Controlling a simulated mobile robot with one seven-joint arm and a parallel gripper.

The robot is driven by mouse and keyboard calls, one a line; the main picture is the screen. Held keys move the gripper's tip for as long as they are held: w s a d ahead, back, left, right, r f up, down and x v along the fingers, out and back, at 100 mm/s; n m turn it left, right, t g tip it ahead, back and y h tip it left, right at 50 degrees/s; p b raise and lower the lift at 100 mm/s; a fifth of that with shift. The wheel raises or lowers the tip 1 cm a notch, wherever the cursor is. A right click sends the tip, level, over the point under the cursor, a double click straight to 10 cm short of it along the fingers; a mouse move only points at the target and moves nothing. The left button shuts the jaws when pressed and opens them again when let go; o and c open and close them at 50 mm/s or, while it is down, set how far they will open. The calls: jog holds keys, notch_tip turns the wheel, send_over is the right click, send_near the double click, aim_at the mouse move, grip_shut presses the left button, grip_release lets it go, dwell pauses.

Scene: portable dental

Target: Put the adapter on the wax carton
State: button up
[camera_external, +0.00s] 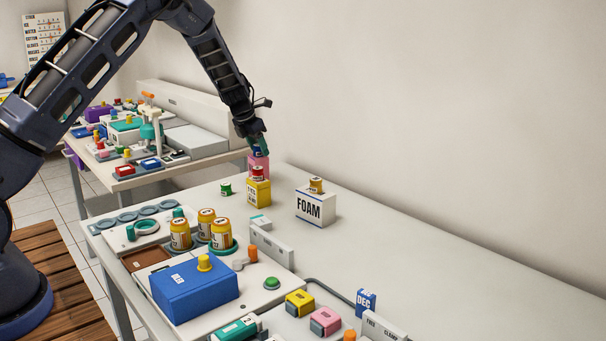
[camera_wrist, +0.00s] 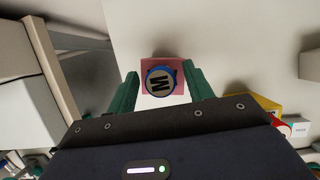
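A pink carton (camera_external: 259,167) stands at the far end of the near table, behind a yellow carton; its label cannot be read. A blue round piece with a grey lettered top (camera_wrist: 161,82) sits on the pink carton (camera_wrist: 147,66) in the wrist view. I cannot tell for sure whether it is the adapter, or whether the pink carton is the wax carton. My gripper (camera_external: 262,146) is right above the pink carton, pointing down. Its green fingers (camera_wrist: 163,78) are open, one on each side of the blue piece, with visible gaps.
A yellow carton (camera_external: 258,194) with a red-sided piece (camera_external: 258,173) on top stands just in front. A white FOAM box (camera_external: 315,209) with a gold piece on top is to the right. A small green piece (camera_external: 226,189) lies left. The table's right side is clear.

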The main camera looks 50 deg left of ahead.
jog(key=shift+r, duration=0.1)
jog(key=v, duration=1.2)
jog(key=s+d+r+m+h, duration=0.1)
jog(key=s+d+r+m, duration=0.8)
jog(key=s, duration=0.3)
jog(key=s+d+r+m+h, duration=0.1)
jog(key=s+d+r+m, duration=0.75)
jog(key=s, duration=0.35)
jog(key=s+d+m, duration=0.3)
jog(key=s+m, duration=0.3)
jog(key=s, duration=0.3)
jog(key=s+d+m+y, duration=0.1)
jog(key=s+d+m, duration=0.3)
jog(key=s, duration=0.6)
jog(key=s+d+r+m+y, duration=0.1)
jog(key=s+d+m, duration=0.2)
jog(key=s+m, duration=0.5)
jog(key=shift+s+d, duration=0.25)
jog(key=shift+s, duration=0.8)
